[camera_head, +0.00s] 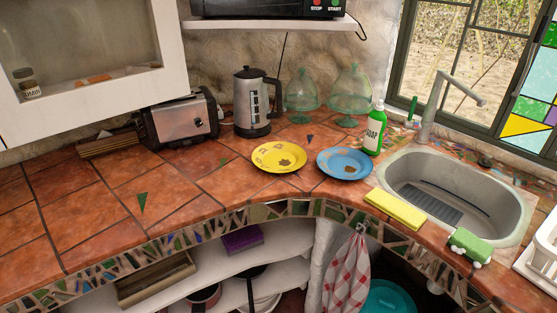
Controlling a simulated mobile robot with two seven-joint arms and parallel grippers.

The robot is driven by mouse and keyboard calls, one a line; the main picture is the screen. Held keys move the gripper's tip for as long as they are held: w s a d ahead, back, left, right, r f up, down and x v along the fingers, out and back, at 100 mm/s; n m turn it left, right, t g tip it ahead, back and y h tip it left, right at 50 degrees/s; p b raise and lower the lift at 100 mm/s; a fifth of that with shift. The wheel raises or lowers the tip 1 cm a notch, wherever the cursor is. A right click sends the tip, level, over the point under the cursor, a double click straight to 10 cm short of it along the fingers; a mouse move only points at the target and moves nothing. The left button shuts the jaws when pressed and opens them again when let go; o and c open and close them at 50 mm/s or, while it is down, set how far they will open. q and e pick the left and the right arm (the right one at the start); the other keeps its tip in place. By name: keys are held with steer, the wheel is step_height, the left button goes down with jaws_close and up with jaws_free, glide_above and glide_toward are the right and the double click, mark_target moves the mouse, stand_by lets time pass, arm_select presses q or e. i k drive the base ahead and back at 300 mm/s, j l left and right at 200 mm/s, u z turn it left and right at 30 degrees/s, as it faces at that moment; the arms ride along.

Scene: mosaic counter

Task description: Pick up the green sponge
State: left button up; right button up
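The green sponge (470,245) lies on the tiled counter at the front rim of the sink, toward the right. White foam shows on its lower edge. Nothing touches it from above. Neither of my grippers shows in the head view, so I cannot see whether they are open or shut.
The sink (512,212) is just behind the sponge. A yellow cloth (395,210) lies to its left and a white rack (540,262) stands to its right. A soap bottle (375,130), a blue plate (344,163) and a yellow plate (279,157) are farther left. The counter's left is mostly clear.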

mark_target(461, 241)
steer(key=z, duration=1.4)
